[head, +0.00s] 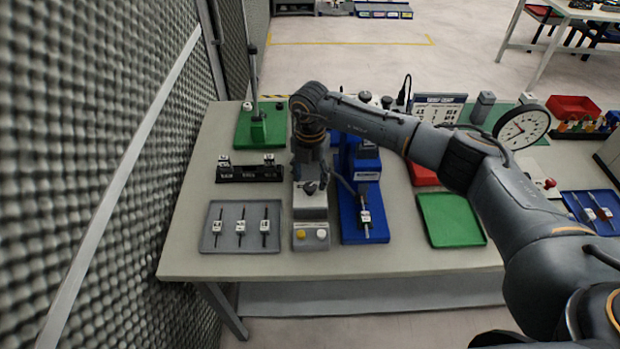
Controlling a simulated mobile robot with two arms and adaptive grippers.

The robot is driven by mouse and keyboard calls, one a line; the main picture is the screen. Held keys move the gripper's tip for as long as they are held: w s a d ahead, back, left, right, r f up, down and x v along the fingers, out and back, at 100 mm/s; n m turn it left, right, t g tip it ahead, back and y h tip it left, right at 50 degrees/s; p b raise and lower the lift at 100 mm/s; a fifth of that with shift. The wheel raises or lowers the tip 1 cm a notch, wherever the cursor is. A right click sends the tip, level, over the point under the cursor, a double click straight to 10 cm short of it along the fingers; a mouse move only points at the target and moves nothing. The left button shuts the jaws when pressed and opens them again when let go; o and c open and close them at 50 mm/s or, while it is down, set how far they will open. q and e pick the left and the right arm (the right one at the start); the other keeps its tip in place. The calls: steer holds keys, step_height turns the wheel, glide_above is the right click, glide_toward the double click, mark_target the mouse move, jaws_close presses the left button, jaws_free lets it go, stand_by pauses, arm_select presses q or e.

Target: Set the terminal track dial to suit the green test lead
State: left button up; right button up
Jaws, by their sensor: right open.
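My right gripper (311,184) comes in from the right and points down over a narrow grey unit (311,212) with a yellow and a white button at its front. The gripper is open; it hides the unit's rear part, and I cannot tell whether it touches anything. No dial can be made out clearly on the unit. A blue fixture (374,232) stands just right of it, with a tagged lead (365,214) lying in it. Several tagged leads lie in a grey tray (211,238) on the left. No lead's colour reads clearly as green. My left gripper is not in view.
A black block (249,174) and a green-based stand (245,133) are at the left. A green tray (451,220), a round gauge (521,127), a red bin (572,106) and a blue tray (592,212) are at the right. A foam wall (90,170) borders the table's left.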

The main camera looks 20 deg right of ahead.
mark_target(310, 190)
steer(key=shift+f, duration=1.45)
steer(key=shift+c, duration=0.4)
jaws_close()
